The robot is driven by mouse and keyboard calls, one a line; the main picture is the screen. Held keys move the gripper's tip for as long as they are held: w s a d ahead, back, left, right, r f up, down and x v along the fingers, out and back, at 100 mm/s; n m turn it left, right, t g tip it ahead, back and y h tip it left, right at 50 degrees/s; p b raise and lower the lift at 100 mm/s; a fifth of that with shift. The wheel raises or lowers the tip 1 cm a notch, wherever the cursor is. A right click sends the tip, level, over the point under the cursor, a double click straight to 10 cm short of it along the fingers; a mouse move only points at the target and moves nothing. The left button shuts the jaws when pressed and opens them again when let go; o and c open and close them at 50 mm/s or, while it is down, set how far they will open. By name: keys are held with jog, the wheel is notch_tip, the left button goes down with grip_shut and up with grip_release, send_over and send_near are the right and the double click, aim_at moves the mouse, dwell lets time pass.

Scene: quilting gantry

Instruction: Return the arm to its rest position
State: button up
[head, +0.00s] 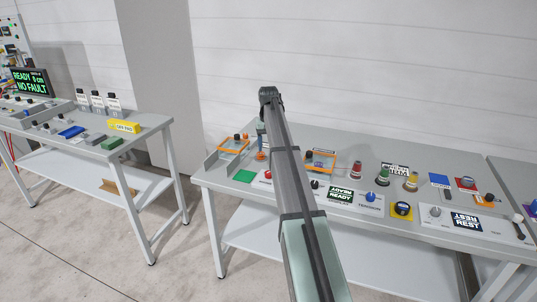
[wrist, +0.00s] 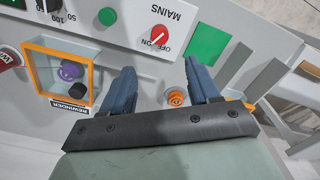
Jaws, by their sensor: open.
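My arm (head: 290,180) reaches up and forward from the bottom of the head view, over the left part of the middle table. Its forearm end is mostly hidden behind the near link. In the wrist view my gripper (wrist: 160,66) has two blue fingers spread apart with nothing between them. It hangs above a control panel, near the red MAINS knob (wrist: 160,36). An orange button (wrist: 177,97) shows between and below the fingers, close to the right one. I cannot tell the height above the table.
The middle table (head: 222,189) carries an orange-framed rewinder box (wrist: 61,66), a green square (wrist: 206,43), several coloured plugs and a tension knob (head: 370,196). A second table (head: 150,120) stands left across a floor gap. A READY, NO FAULT display (head: 30,82) is lit. A white wall is behind.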

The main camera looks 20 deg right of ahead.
jog(key=shift+r, duration=0.65)
jog(key=s+a+f+m, duration=0.1)
jog(key=s+a+f, duration=0.1)
jog(key=s+f, duration=0.2)
jog(key=s+a+f+g, duration=0.1)
jog(key=s+a+f, duration=0.2)
jog(key=f, duration=0.5)
jog(key=s+a+f+m+g, duration=0.1)
jog(key=s+a+f, duration=0.1)
jog(key=s+f, duration=0.3)
jog(key=shift+s+a+f+m, duration=0.2)
jog(key=shift+a+f+m, duration=0.1)
jog(key=shift+a+f, duration=0.1)
jog(key=s+a+f+n+g, duration=0.1)
jog(key=s+a+f, duration=0.4)
jog(key=s+f, duration=0.6)
jog(key=s+a+f+n+g, duration=0.1)
jog(key=s+a+f, duration=0.55)
jog(key=f, duration=0.85)
jog(key=s+a+f+n+g, duration=0.1)
jog(key=s+f, duration=0.3)
jog(key=s, duration=0.7)
jog(key=s+a+f+n+g, duration=0.1)
jog(key=s+f, duration=0.4)
jog(key=s, duration=0.6)
jog(key=s+a+f+n, duration=0.1)
jog(key=s+a+f, duration=0.2)
jog(key=s, duration=0.9)
jog(key=shift+f+n+g, duration=0.4)
jog(key=shift+f, duration=0.25)
